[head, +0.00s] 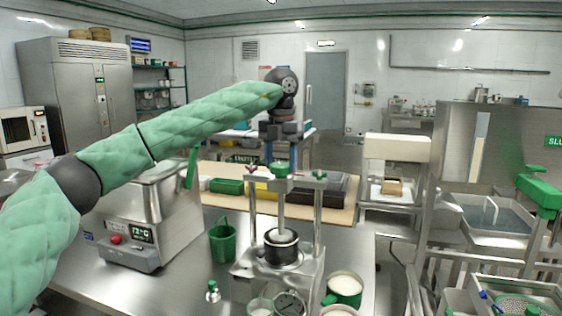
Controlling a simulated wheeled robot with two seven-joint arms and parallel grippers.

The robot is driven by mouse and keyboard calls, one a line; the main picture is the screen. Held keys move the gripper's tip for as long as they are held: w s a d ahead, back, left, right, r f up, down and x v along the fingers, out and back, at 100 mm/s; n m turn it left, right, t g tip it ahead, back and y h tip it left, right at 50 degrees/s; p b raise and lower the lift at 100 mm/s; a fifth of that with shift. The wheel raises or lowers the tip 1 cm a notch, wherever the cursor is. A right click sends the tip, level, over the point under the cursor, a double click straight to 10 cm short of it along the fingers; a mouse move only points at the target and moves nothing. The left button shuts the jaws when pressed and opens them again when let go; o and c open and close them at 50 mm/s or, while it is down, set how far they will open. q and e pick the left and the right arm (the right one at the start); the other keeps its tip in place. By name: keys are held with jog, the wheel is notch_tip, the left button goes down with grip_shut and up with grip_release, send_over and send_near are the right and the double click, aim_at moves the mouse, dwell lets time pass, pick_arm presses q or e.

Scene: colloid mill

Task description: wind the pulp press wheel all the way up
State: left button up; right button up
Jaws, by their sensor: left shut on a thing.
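The pulp press (318,215) stands on the steel bench, with two upright posts, a crossbar and a central screw rod. Its small green wheel (281,170) sits at the top middle of the crossbar. A black plunger or pot (281,245) is low on the rod; its exact height in the press is hard to tell. My left gripper (281,163) points straight down from above, with its blue fingers around the green wheel and shut on it. The fingertips are partly hidden at the wheel. My right gripper is not in view.
A steel machine (130,252) with a display stands left of the press. A green jug (223,241) is close by, and white-filled cups (344,288) stand at the front right. Green and dark bins (226,186) lie behind. A sink unit (490,215) is at right.

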aim_at(281, 165)
pick_arm(q)
jog(key=o, duration=1)
jog(key=shift+c, duration=0.2)
jog(key=shift+r, duration=0.55)
notch_tip(281, 165, up, 6)
jog(key=shift+f+b, duration=0.1)
jog(key=shift+b, duration=0.2)
jog(key=shift+r, duration=0.45)
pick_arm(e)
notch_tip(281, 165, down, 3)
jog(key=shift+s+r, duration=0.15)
